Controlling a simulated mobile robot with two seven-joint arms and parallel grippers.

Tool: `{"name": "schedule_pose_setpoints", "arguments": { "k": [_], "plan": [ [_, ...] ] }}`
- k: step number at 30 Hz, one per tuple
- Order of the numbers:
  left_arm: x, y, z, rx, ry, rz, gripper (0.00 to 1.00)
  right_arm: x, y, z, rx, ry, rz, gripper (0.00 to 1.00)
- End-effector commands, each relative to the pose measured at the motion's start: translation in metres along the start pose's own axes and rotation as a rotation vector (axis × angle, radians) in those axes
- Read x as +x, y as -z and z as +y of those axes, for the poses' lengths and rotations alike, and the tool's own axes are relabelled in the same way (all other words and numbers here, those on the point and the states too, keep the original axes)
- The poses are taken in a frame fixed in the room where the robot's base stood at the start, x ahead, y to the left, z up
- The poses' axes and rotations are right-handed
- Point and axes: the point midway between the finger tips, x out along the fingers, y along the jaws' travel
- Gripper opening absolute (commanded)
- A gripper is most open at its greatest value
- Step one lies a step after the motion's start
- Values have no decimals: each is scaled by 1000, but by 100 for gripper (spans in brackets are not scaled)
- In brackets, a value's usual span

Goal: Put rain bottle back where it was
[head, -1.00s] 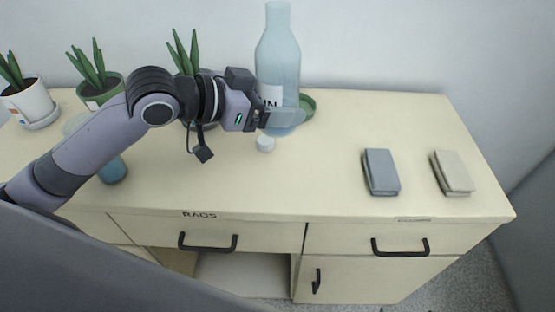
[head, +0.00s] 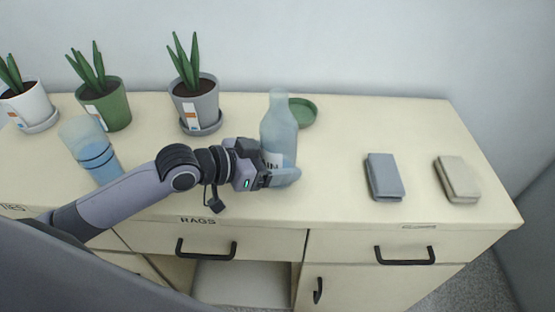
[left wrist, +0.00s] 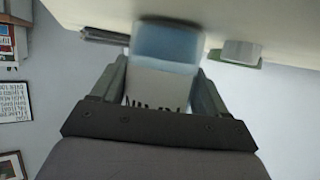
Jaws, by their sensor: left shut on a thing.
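The rain bottle (head: 280,132) is a pale blue, see-through bottle with a white label, of which the letters "IN" show in the head view. My left gripper (head: 270,178) is shut on its lower part, and the bottle is upright over the front middle of the cabinet top. In the left wrist view the bottle (left wrist: 165,45) is between the two fingers, with part of its label lettering showing. I cannot tell whether its base touches the top. My right gripper is not in view.
Potted plants in white (head: 33,108), green (head: 112,108) and grey (head: 198,108) pots stand at the back left. Blue (head: 384,176) and beige (head: 457,178) folded cloths lie right. The cabinet top (head: 345,125) is clear between.

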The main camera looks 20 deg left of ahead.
Motion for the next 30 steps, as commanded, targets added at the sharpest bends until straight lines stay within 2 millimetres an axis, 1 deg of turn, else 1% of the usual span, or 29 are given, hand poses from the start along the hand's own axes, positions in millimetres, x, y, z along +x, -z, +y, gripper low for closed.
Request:
{"name": "schedule_pose_setpoints", "arguments": {
  "k": [4, 17, 18, 20, 21, 27, 30],
  "plan": [
    [0, 0, 0, 0, 0, 2, 38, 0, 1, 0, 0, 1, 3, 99],
    [6, -15, 1, -3, -2, -6, 38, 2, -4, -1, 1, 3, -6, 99],
    [6, -17, 1, -4, -3, -10, 78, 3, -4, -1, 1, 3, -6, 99],
    [6, -17, 2, -5, -3, -11, 97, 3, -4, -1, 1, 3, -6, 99],
    [6, -18, 2, -5, -3, -11, 100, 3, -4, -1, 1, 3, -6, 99],
    [6, -18, 2, -5, -3, -11, 100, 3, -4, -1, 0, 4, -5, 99],
    [5, -14, 2, -5, -3, -11, 100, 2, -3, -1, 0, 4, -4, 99]
  ]
}}
